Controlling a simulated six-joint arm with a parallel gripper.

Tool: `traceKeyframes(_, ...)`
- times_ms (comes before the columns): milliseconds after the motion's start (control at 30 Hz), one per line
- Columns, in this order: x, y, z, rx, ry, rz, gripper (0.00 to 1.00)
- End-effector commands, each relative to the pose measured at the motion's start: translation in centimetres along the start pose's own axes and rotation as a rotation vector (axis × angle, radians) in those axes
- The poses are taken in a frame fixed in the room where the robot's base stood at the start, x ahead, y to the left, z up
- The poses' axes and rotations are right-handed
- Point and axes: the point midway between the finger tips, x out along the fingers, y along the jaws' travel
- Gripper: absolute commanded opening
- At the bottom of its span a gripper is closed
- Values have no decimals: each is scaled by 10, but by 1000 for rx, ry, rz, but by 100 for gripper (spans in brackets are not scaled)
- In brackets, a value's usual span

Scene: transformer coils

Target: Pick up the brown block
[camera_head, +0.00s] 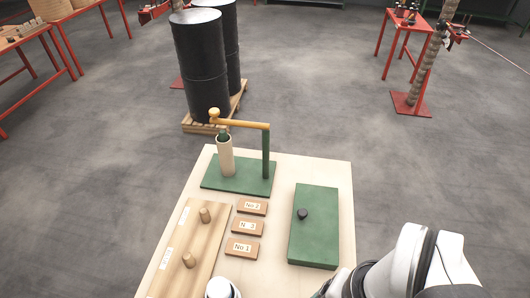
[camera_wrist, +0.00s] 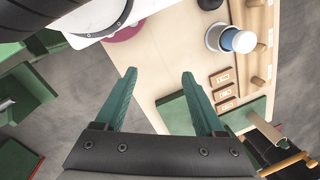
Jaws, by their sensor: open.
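Three flat brown blocks with white labels lie in a column on the pale table: No 2 (camera_head: 252,206) at the far end, a middle one (camera_head: 250,227) whose label reads like No 3, and No 1 (camera_head: 243,246) nearest me. In the wrist view the brown blocks (camera_wrist: 223,92) lie right of my gripper, apart from it. My gripper (camera_wrist: 158,74) has two green fingers spread wide with nothing between them, above the table. My gripper's fingers do not show in the head view.
A wooden board (camera_head: 178,251) with upright pegs lies left of the blocks. A green stand (camera_head: 266,152) with a yellow crank and pale cylinder stands behind them. A green box (camera_head: 316,225) with a black knob lies to the right. A white-and-blue round object (camera_wrist: 237,40) stands near the blocks.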

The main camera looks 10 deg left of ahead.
Motion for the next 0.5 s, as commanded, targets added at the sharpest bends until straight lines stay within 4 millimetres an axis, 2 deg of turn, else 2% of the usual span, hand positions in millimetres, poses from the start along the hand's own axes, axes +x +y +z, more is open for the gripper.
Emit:
traceKeyframes(167,-3,-3,-4,-26,0,2,71)
traceKeyframes(267,-20,-30,-37,-249,-3,22,71)
traceKeyframes(367,-32,-91,-99,-690,-12,61,71)
traceKeyframes(400,-29,-121,-124,-887,-17,77,71)
traceKeyframes(467,-16,-167,-156,-1171,-27,101,71)
traceKeyframes(500,-3,-195,-173,-1346,-35,116,71)
